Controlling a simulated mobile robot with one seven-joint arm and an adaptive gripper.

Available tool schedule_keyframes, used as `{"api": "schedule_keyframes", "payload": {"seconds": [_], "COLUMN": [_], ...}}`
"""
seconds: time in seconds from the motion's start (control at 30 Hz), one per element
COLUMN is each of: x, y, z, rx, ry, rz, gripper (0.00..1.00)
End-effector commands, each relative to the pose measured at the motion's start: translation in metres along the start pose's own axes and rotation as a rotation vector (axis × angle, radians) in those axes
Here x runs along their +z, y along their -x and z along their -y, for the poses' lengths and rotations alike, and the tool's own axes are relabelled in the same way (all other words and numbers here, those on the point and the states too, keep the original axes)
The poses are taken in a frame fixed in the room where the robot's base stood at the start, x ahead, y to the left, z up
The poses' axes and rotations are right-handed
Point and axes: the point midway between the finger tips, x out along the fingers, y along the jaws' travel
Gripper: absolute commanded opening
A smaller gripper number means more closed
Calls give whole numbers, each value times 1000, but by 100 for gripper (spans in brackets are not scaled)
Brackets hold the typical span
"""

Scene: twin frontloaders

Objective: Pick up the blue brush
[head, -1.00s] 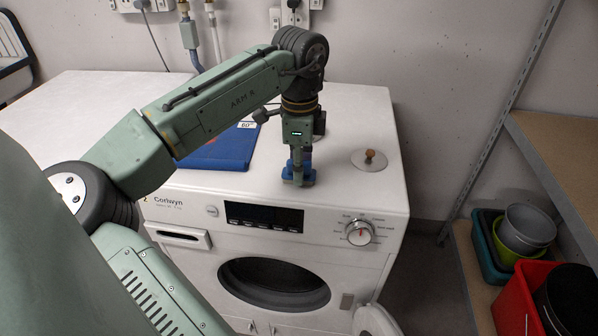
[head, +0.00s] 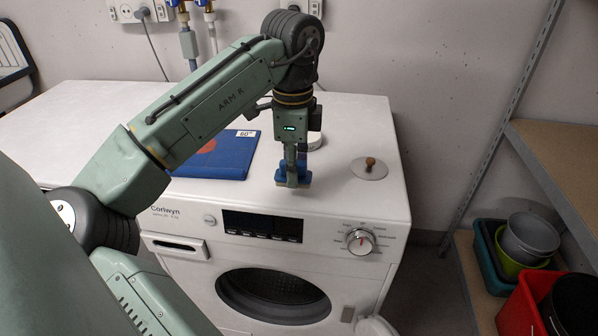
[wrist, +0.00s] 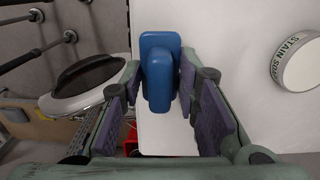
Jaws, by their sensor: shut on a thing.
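The blue brush (head: 281,176) is at the front edge of the washing machine's white top (head: 345,140), under my gripper (head: 292,172). My gripper points down and its fingers are shut on the brush. In the wrist view the blue brush (wrist: 160,45) sits between the two fingertips of my gripper (wrist: 162,85), with a pad on each side. A paler strip shows along the brush's underside in the head view. The brush looks slightly above the top, though the gap is hard to judge. The fingers hide part of it.
A blue folder-like item (head: 215,158) lies left of the gripper. A white round tin (wrist: 300,62) stands behind it. Shelves with a red bin (head: 518,308) and bowls stand at far right.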

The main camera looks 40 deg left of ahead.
Motion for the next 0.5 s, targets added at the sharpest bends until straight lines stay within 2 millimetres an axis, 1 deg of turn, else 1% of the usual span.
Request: {"api": "schedule_keyframes", "payload": {"seconds": [0.03,0.3,0.5], "x": [4,23,31], "y": [-2,6,10], "z": [-12,-75,-109], "rx": [-3,-3,-3], "ry": [0,4,3], "rz": [-2,3,3], "gripper": [2,2,2]}}
